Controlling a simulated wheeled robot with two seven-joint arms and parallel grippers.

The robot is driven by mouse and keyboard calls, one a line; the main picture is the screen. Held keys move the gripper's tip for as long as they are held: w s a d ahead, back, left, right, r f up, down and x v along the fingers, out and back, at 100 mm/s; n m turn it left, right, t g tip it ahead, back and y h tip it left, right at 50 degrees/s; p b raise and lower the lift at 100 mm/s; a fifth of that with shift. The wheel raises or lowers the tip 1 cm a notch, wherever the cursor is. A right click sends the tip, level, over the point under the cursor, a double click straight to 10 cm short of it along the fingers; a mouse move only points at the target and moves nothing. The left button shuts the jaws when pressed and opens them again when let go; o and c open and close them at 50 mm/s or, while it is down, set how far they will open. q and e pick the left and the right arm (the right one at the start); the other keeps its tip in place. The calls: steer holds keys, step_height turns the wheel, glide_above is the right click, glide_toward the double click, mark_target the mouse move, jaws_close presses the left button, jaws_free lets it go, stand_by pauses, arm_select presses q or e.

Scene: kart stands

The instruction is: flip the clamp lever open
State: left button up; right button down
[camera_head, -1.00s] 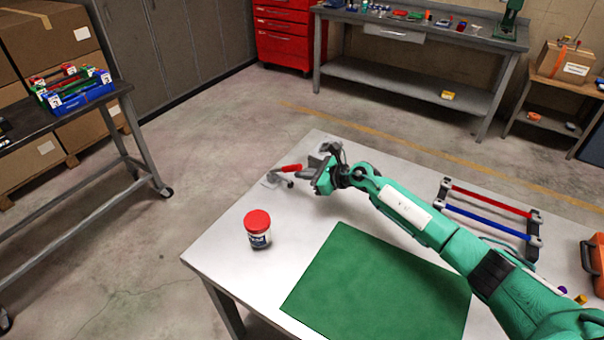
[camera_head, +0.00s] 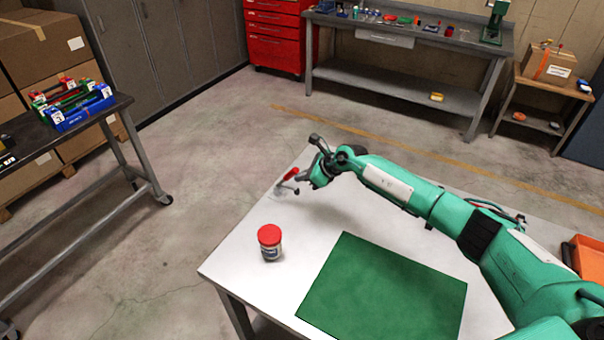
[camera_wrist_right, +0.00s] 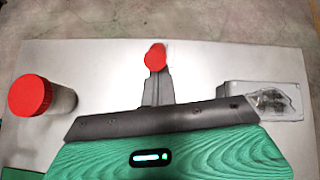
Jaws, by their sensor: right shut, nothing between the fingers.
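The clamp (camera_head: 284,188) stands near the far left edge of the white table, with its red lever handle (camera_head: 291,174) tilted up. My right gripper (camera_head: 309,177) is just right of the handle. In the right wrist view the red handle end (camera_wrist_right: 155,58) shows at the tips of my shut right fingers (camera_wrist_right: 157,88). I cannot tell whether they touch it. The clamp's lower parts are hidden there. My left gripper is not in view.
A red-lidded jar (camera_head: 270,243) stands on the table (camera_head: 235,262) near its left edge, and left of my fingers in the wrist view. A green mat (camera_head: 385,290) lies in front. A grey block (camera_wrist_right: 265,97) is right of my fingers. An orange bin (camera_head: 586,258) is at right.

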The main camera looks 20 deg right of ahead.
steer(key=shift+w+a+r+g+h+p, duration=0.15)
steer(key=shift+w+a+r+g, duration=0.05)
steer(key=shift+r, duration=0.2)
steer(key=shift+w+a+r+g+h+p, duration=0.15)
steer(key=shift+r+g, duration=0.05)
steer(key=shift+r, duration=0.2)
steer(key=shift+w+a+r+g+h, duration=0.15)
steer(key=shift+w+g+h, duration=0.15)
steer(key=shift+h, duration=0.1)
steer(key=shift+w+a+r+g+h+b, duration=0.25)
steer(key=shift+w+a+g+h+b, duration=0.25)
steer(key=shift+g+b, duration=0.1)
steer(key=shift+w+a+r+g+h+b, duration=0.2)
steer(key=shift+w+a+g+h+b, duration=0.35)
steer(key=shift+b, duration=0.7)
steer(key=shift+w+a+r+b, duration=0.3)
steer(key=shift+w+a+b, duration=0.2)
steer(key=shift+b, duration=0.4)
steer(key=shift+a+r, duration=0.15)
steer(key=shift+r, duration=0.1)
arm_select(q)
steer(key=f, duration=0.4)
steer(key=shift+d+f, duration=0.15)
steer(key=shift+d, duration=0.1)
arm_select(e)
steer(key=shift+t+y, duration=0.25)
